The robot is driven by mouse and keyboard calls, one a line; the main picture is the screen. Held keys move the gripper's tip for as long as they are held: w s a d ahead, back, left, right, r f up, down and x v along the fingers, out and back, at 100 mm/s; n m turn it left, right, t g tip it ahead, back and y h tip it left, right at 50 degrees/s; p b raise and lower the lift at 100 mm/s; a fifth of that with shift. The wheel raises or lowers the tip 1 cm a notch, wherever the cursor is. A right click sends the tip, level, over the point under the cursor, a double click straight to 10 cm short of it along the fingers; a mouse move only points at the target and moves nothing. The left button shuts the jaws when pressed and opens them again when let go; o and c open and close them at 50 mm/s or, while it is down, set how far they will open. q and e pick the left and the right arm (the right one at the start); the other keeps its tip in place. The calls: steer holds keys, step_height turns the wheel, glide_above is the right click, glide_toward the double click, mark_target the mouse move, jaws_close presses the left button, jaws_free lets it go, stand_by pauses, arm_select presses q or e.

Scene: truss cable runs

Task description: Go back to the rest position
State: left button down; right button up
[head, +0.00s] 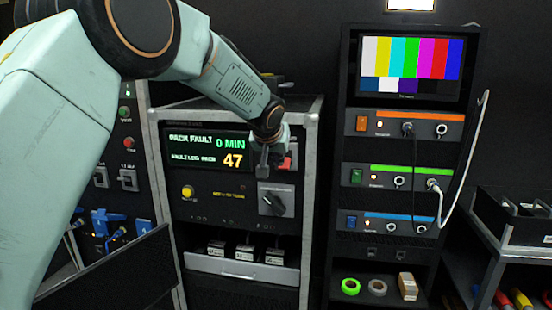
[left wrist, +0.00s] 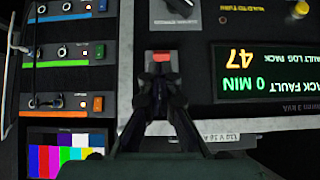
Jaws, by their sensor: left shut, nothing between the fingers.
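My left arm comes in from the left in the head view. My left gripper (head: 264,168) hangs at the front of the grey-framed cabinet (head: 316,200), beside the right part of its display (head: 208,152), which reads "PACK FAULT 0 MIN" and "FAULT LOG PACK 47". In the left wrist view, which is turned over, my left gripper (left wrist: 161,88) is shut and empty. Its tips are in front of a red switch (left wrist: 162,68) on a pale plate. I cannot tell whether they touch it. The switch (head: 291,155) is partly hidden in the head view. My right gripper is not in view.
A rotary knob panel (head: 276,200) and a yellow button (head: 188,192) sit below the display. To the right, a rack holds a colour-bar screen (head: 411,69), orange, green and blue striped units, and tape rolls (head: 350,286). A black bin (head: 525,222) stands far right.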

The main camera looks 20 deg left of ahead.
arm_select(q)
steer(key=shift+w+a+f, duration=0.1)
steer(key=shift+a+f, duration=0.1)
steer(key=shift+a, duration=0.05)
steer(key=shift+d+r, duration=0.1)
steer(key=s+d+f+m+h, duration=0.1)
steer(key=s+d+f, duration=0.25)
steer(key=f, duration=0.55)
steer(key=s+d+f+m+h, duration=0.2)
steer(key=s+d+f, duration=0.15)
steer(key=f, duration=0.45)
steer(key=s+f+g+b, duration=0.1)
steer(key=s+f+g, duration=0.2)
steer(key=s+f, duration=1.25)
steer(key=s+f+g, duration=0.3)
steer(key=s+f, duration=0.2)
steer(key=s, duration=1)
steer(key=s+f+n+g+y+b, duration=0.1)
steer(key=s+f+g, duration=0.2)
steer(key=s, duration=1.2)
step_height(320, 180, down, 4)
steer(key=shift+s+r, duration=0.25)
steer(key=shift+s, duration=0.15)
